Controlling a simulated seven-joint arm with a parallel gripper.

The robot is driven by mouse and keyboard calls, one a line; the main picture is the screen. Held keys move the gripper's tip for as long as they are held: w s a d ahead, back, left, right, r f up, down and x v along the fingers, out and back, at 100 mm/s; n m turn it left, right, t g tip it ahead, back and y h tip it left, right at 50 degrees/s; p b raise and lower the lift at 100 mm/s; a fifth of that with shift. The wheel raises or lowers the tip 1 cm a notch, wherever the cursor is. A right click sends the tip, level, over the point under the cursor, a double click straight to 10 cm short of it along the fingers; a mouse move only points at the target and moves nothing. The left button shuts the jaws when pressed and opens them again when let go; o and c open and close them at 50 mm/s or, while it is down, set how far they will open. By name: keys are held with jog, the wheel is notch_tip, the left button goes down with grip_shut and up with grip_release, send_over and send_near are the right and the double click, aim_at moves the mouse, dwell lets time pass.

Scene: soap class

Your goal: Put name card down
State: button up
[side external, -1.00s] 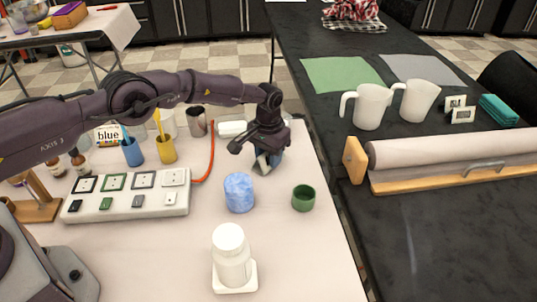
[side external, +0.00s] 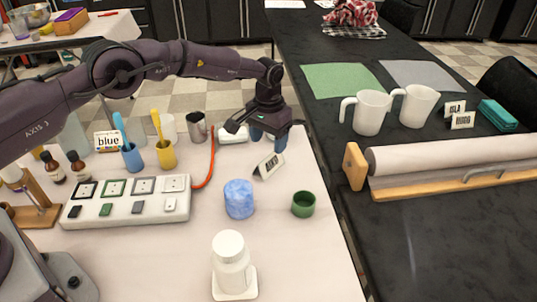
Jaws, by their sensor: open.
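A white name card (side external: 268,166) with dark lettering too small to read stands tilted on the pale table, behind and to the right of the blue marbled cylinder. My gripper (side external: 264,138) is above and behind the card, with its fingers apart and nothing visible between them. It looks clear of the card.
A white block with coloured squares (side external: 125,200) and a red cord (side external: 206,170) lie left. Two white jugs (side external: 371,113) stand on the black table.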

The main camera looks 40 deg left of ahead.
jog(key=shift+r, duration=2.4)
jog(key=s+a+r+t, duration=0.1)
jog(key=s+a+r, duration=0.2)
jog(key=s+r, duration=0.65)
jog(key=s+a+r+t, duration=0.2)
jog(key=s+r, duration=0.3)
jog(key=r, duration=0.9)
jog(key=s+a+t, duration=0.1)
jog(key=s+a, duration=0.1)
jog(key=s, duration=0.9)
jog(key=s+a+t, duration=0.1)
jog(key=s+a, duration=0.1)
jog(key=s, duration=1)
jog(key=shift+f+t, duration=0.3)
jog(key=shift+f, duration=0.15)
